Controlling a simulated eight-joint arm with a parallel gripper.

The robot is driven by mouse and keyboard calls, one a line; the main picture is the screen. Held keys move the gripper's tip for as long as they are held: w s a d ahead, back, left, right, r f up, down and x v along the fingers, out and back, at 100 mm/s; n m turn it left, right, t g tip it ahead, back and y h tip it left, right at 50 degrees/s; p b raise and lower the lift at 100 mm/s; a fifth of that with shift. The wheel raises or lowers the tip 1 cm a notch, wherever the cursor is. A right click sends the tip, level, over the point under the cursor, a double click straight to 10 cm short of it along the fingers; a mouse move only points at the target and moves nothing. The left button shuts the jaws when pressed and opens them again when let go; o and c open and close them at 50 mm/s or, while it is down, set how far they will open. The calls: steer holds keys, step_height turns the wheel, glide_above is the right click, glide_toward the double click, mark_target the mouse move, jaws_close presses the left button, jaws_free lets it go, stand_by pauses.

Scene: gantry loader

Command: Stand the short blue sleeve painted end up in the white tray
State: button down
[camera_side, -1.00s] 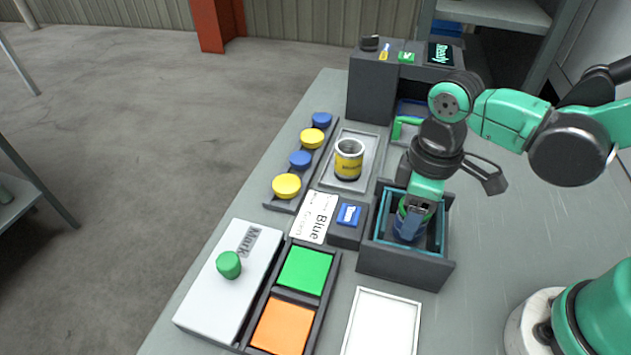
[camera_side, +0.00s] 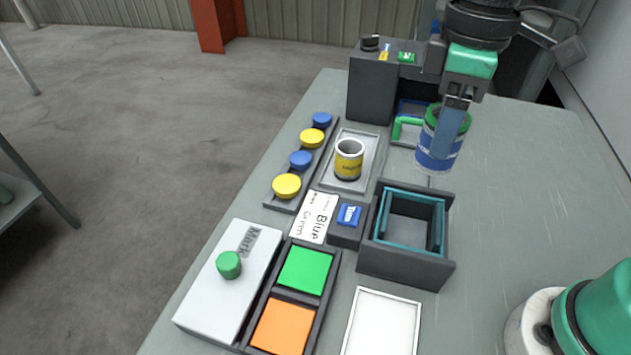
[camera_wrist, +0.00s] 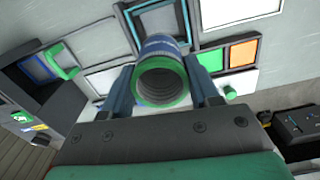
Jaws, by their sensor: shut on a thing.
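My gripper (camera_side: 456,102) is shut on a blue sleeve (camera_side: 434,160) with a green painted end at the top and a white band. It holds the sleeve in the air, slightly tilted, above the table behind the dark open box. In the wrist view the sleeve (camera_wrist: 162,82) sits between both fingers, its green-rimmed open end facing the camera. The white tray (camera_side: 381,325) lies empty at the front of the table; it also shows in the wrist view (camera_wrist: 236,10).
The dark box (camera_side: 405,265) with a teal inner frame is empty. A yellow sleeve (camera_side: 348,170) stands in a grey tray. Blue and yellow caps (camera_side: 286,186) line a rack at left. Green (camera_side: 306,269) and orange pads lie in front. A dark machine (camera_side: 375,90) stands at the back.

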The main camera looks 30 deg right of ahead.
step_height(320, 180, up, 5)
steer(key=shift+s+a+f+n, duration=1)
steer(key=shift+s+a+f, duration=0.45)
steer(key=shift+f, duration=2.05)
steer(key=shift+s+a+f+n, duration=1.15)
steer(key=shift+a+f, duration=0.45)
steer(key=shift+f, duration=1.85)
steer(key=shift+s+a+f+n, duration=0.85)
steer(key=shift+s+a+f, duration=0.65)
steer(key=shift+f, duration=2)
steer(key=shift+f, duration=0.2)
jaws_free()
steer(key=shift+r, duration=0.1)
